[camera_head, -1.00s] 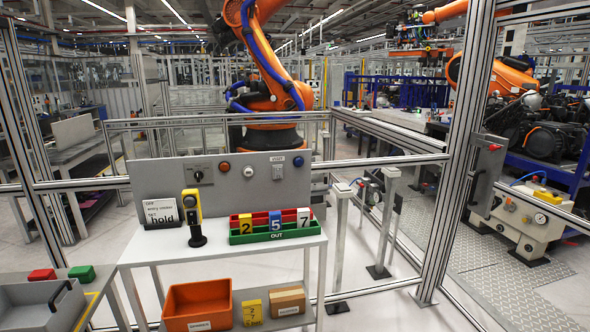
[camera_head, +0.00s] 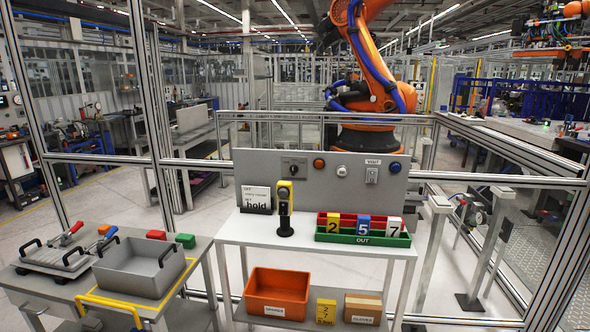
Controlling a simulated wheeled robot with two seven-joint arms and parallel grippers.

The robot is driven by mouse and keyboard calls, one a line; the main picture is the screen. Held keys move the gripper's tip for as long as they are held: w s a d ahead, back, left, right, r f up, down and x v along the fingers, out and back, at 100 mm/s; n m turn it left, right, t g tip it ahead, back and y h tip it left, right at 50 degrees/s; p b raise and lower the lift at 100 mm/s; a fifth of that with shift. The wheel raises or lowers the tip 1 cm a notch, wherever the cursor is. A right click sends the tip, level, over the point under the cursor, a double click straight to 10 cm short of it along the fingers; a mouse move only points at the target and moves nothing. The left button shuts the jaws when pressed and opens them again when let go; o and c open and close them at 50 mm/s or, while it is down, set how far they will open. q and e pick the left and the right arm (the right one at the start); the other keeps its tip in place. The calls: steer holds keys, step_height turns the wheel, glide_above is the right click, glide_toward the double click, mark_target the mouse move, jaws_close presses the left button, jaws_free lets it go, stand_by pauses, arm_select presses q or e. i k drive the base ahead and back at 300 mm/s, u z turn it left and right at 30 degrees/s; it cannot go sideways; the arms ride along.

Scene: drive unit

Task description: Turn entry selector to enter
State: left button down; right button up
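The grey control panel (camera_head: 255,168) stands upright at the back of a white table. The entry selector (camera_head: 293,167) is a dark rotary knob on a plate at the panel's upper left; its setting is too small to read. To its right are an orange button (camera_head: 319,164), a white round part (camera_head: 342,171), a small labelled switch (camera_head: 372,174) and a blue button (camera_head: 395,167). A small sign (camera_head: 256,198) ending in "hold" stands on the table. Neither of my grippers shows in the view.
A yellow and black handheld device (camera_head: 284,205) stands before the panel's left part. A green tray (camera_head: 363,237) marked OUT and a red rack hold tags 2, 5 and 7. An orange bin (camera_head: 278,292) sits on the lower shelf. A cart with a grey tray (camera_head: 142,268) stands left.

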mark_target(294, 168)
steer(key=u, duration=1)
steer(key=i, duration=1.55)
steer(key=z, duration=2.5)
